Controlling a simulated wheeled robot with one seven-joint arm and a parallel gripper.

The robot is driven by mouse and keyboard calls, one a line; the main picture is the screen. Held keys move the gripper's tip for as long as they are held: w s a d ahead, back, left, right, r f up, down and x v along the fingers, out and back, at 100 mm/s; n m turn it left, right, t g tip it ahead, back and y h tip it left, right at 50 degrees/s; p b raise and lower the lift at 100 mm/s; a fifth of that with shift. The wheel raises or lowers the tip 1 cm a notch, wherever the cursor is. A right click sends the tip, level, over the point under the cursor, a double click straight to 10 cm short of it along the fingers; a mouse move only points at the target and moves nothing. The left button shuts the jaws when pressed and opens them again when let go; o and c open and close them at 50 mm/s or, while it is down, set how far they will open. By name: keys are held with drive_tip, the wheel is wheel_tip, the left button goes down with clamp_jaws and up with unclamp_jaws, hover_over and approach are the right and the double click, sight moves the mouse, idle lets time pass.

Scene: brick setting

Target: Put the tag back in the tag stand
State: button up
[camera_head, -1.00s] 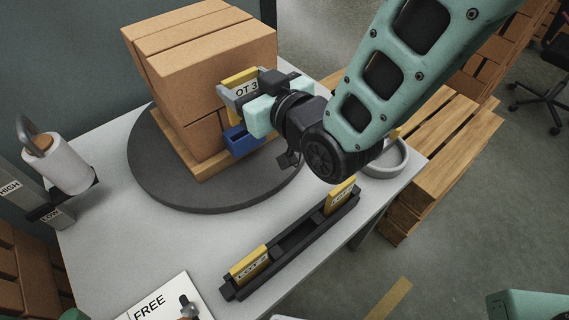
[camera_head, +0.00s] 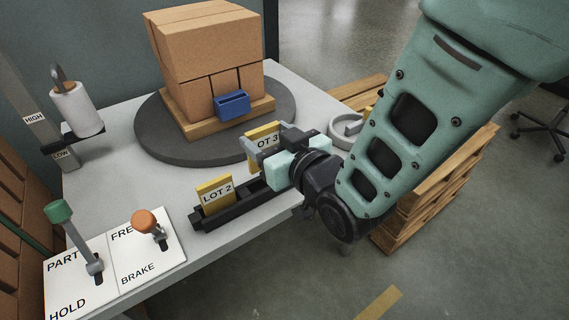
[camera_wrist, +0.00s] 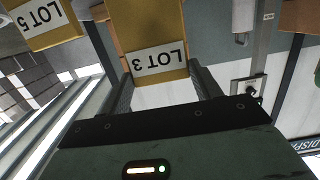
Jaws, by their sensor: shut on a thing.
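The yellow LOT 3 tag (camera_head: 262,134) is upright between the fingers of my gripper (camera_head: 273,146), which is shut on it. In the wrist view the tag (camera_wrist: 154,40) shows its white label between the fingers. The black tag stand (camera_head: 237,213) lies along the front of the table. In the head view the held tag is over or at its middle part; I cannot tell whether its lower edge is in a slot. The yellow LOT 2 tag (camera_head: 215,195) stands in the left end. The stand's right end is hidden behind my gripper.
Cartons (camera_head: 207,45) with an empty blue holder (camera_head: 232,104) stand on a round dark turntable (camera_head: 160,145) behind. A panel with a green-knobbed lever (camera_head: 75,235) and an orange-knobbed lever (camera_head: 150,228) is at front left. A grey round dish (camera_head: 346,130) is at right. Another tag (camera_wrist: 42,18) shows in the wrist view.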

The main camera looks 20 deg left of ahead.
drive_tip(key=shift+f+b, duration=0.35)
drive_tip(key=shift+f, duration=3.2)
drive_tip(key=shift+f, duration=0.15)
drive_tip(key=o, duration=1)
